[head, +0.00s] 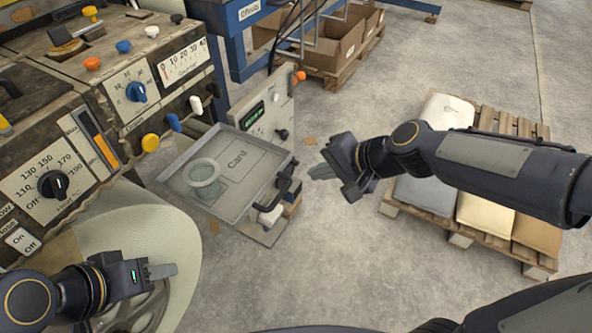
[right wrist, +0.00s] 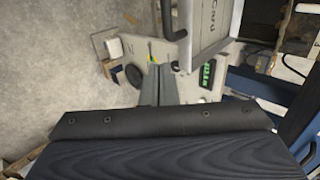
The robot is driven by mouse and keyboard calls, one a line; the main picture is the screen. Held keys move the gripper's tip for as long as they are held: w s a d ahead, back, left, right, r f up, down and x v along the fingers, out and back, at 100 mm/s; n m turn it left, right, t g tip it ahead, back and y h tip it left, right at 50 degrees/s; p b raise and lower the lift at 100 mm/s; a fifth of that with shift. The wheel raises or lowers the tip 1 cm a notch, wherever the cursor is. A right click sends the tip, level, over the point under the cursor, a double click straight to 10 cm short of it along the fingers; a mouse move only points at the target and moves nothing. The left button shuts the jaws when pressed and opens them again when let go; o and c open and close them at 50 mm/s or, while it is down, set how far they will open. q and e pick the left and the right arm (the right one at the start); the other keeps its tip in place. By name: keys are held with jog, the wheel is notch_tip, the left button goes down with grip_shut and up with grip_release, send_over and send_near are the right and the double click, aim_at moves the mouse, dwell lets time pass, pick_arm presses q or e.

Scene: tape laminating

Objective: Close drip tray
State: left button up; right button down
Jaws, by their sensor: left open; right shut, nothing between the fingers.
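The drip tray (head: 226,164) is a shallow grey metal tray, pulled out from the machine (head: 165,75), with a "Card" label and a round translucent cup (head: 203,173) in it. Its black handle (head: 284,187) is on the right side. In the right wrist view the tray (right wrist: 213,25) and its handle (right wrist: 170,20) show at the top. My right gripper (head: 312,172) is shut and empty, to the right of the handle and apart from it. It also shows in the right wrist view (right wrist: 158,68). My left gripper (head: 172,270) is open at the lower left, away from the tray.
The machine's front carries several knobs and dials. A large pale roll (head: 150,215) stands at the left below it. A pallet (head: 460,235) with sacks stands on the right, and cardboard boxes (head: 325,45) on a pallet at the back. The concrete floor (head: 330,265) between is mostly clear.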

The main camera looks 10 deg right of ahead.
aim_at(222, 142)
pick_arm(q)
jog(key=shift+f, duration=0.3)
pick_arm(e)
jog(key=shift+w+a+f, duration=0.25)
jog(key=shift+w+a, duration=0.3)
jog(key=shift+a, duration=0.2)
jog(key=shift+w+a+f, duration=0.25)
jog(key=shift+w+a, duration=0.3)
jog(key=shift+a, duration=0.25)
jog(key=shift+w+a+f, duration=0.25)
jog(key=shift+w+a, duration=0.3)
jog(key=shift+a, duration=0.2)
jog(key=shift+a, duration=0.1)
jog(key=w+a+p, duration=0.2)
jog(key=w+a, duration=0.1)
jog(key=a, duration=0.1)
jog(key=w+a+p, duration=0.2)
jog(key=w+a, duration=0.1)
jog(key=a, duration=0.2)
jog(key=w+a+p, duration=0.2)
jog(key=w+a, duration=0.2)
jog(key=shift+a+r, duration=0.1)
jog(key=shift+a, duration=0.15)
pick_arm(q)
notch_tip(222, 142, up, 6)
jog(key=shift+d, duration=0.15)
pick_arm(e)
jog(key=shift+w+a, duration=0.1)
jog(key=shift+a, duration=0.05)
